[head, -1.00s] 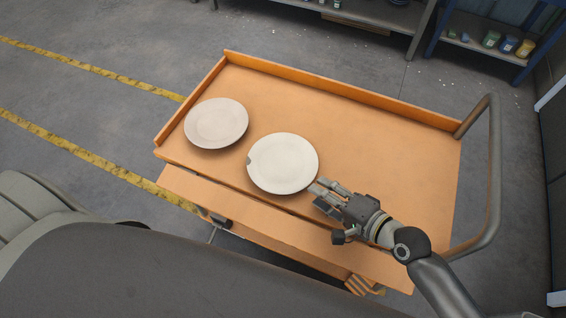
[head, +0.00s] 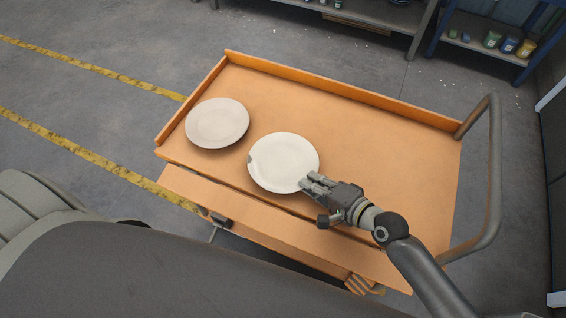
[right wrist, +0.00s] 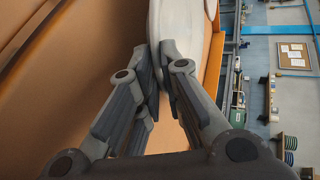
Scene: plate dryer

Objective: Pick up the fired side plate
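Two round plates lie on the orange cart top (head: 390,150). The nearer, whiter plate (head: 282,160) has a small dark notch at its left rim. A pinkish-beige plate (head: 217,122) lies to its left, apart from it. No label shows which one is fired. My right gripper (head: 306,183) is at the white plate's lower right rim. In the right wrist view its fingers (right wrist: 157,75) are close together with the pale rim (right wrist: 185,22) between them, and look shut on it. The plate still appears to rest on the cart. My left gripper is out of view.
The cart has a raised lip (head: 340,90) along its far and left sides and a grey tube handle (head: 494,180) at the right. Its right half is bare. Shelves with jars (head: 508,44) stand behind, at the upper right.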

